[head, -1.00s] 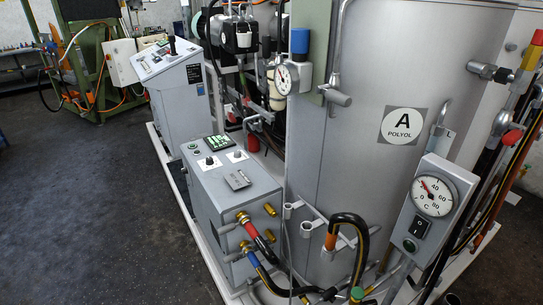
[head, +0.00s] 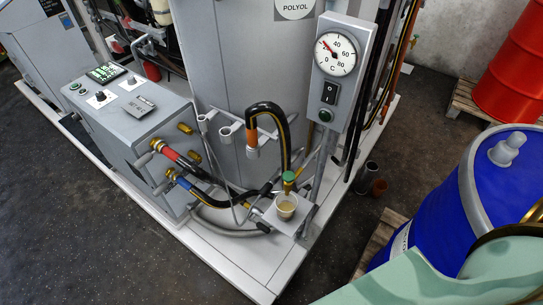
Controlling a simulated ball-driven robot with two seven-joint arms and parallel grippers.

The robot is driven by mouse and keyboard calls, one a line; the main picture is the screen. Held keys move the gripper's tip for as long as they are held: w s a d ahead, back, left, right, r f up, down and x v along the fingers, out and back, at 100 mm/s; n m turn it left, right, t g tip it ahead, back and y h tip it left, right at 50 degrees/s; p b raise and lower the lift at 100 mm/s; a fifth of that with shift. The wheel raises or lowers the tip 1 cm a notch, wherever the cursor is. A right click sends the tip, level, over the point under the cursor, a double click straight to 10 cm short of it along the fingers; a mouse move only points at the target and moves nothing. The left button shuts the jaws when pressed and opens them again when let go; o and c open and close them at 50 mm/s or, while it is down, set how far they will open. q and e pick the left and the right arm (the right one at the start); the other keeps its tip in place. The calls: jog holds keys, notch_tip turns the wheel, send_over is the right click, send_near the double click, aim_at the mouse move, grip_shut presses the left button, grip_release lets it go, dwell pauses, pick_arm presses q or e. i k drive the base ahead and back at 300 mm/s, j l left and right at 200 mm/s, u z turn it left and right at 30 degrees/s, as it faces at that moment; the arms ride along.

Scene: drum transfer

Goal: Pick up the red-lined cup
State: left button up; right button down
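A small pale cup (head: 286,207) with yellowish contents stands upright on a small metal shelf (head: 304,218), below a green-topped tap (head: 289,178). I see no red lining in it. On the dark floor just right of the white machine base are a small reddish-brown cup-like vessel (head: 379,188) and a dark grey one (head: 370,170). They are too small to tell whether either is lined in red. Neither gripper is in view.
A silver tank (head: 245,75) with a dial gauge box (head: 337,60) stands behind the shelf. A grey control box (head: 135,125) with hoses is at left. A blue drum (head: 505,185) and a red drum (head: 515,75) stand on pallets at right. Dark floor is open at lower left.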

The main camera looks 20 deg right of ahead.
aim_at(286, 206)
jog(key=z, duration=0.95)
